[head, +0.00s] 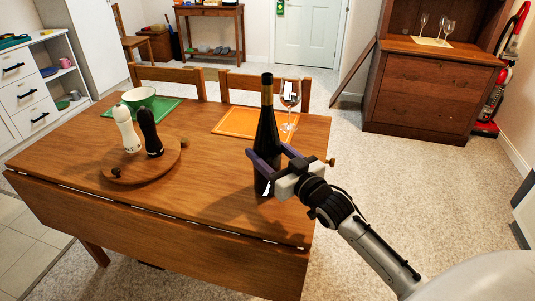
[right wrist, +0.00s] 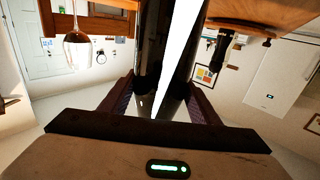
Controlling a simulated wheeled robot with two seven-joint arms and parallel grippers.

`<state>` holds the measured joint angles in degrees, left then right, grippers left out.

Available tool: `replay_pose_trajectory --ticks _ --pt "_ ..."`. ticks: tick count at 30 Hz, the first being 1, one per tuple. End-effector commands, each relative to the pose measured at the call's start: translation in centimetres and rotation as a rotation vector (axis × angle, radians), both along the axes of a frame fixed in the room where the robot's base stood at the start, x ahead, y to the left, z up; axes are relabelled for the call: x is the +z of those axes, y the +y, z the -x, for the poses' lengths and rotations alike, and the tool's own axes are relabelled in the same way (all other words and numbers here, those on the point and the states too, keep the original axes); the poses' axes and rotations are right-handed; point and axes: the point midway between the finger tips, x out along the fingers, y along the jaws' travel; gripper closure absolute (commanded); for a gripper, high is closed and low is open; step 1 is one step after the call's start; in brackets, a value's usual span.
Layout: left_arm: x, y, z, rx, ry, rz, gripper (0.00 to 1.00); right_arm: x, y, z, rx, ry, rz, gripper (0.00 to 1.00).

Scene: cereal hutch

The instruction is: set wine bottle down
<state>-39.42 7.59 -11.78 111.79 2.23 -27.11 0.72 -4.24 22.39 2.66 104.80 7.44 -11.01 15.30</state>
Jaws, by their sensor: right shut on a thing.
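The dark wine bottle (head: 266,133) with a gold-brown neck band stands upright at the right part of the wooden table (head: 215,205). My right gripper (head: 265,166) is shut around its lower body, with one purple finger on each side. In the right wrist view the bottle (right wrist: 150,45) runs between the two fingers (right wrist: 163,100), with a bright strip along it. The bottle's base is low over or on the tabletop; I cannot tell whether it touches. My left gripper is not in view.
A wine glass (head: 289,97) stands close behind the bottle by an orange placemat (head: 238,123). A round wooden board (head: 130,172) holds a white mill (head: 127,128) and a black mill (head: 149,130). The table's front middle is clear.

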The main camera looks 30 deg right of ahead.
Motion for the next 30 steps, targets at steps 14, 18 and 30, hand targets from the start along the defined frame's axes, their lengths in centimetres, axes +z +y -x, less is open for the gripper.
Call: replay_pose_trajectory --ticks 14,18,30 --pt "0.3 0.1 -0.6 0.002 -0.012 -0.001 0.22 -0.7 0.0 0.0 0.0 -0.002 0.001 0.32" --pt "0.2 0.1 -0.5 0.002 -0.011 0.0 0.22 -0.7 0.0 0.0 0.0 -0.002 0.0 0.25" --pt "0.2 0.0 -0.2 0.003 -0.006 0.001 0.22 -0.6 0.0 1.8 0.0 0.0 0.0 0.25"
